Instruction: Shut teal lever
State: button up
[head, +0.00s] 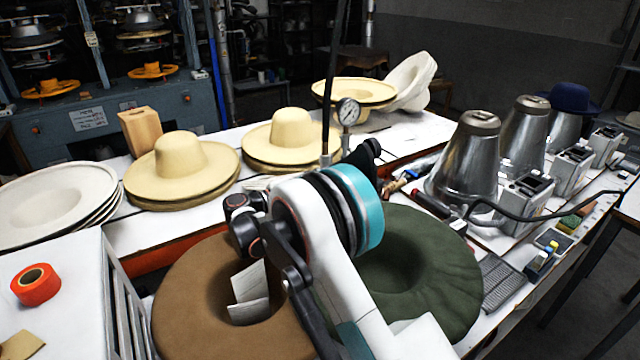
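I cannot make out a teal lever anywhere in the head view. The only large teal part in sight is a band on my own arm, which fills the lower middle of the picture. Dark parts show at the folded end of my arm, but I cannot pick out the fingers of my gripper or tell whether they hold anything. My arm hides part of the table and part of two hats beyond it.
A brown hat (190,305) and a dark green hat (440,265) lie beside my arm. Cream hats (180,165), a pressure gauge (348,111) and metal cones (470,155) with grey boxes crowd the table. Orange tape (35,284) lies on a white surface at left.

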notch_tip(320, 180, up, 10)
dwell(0.5)
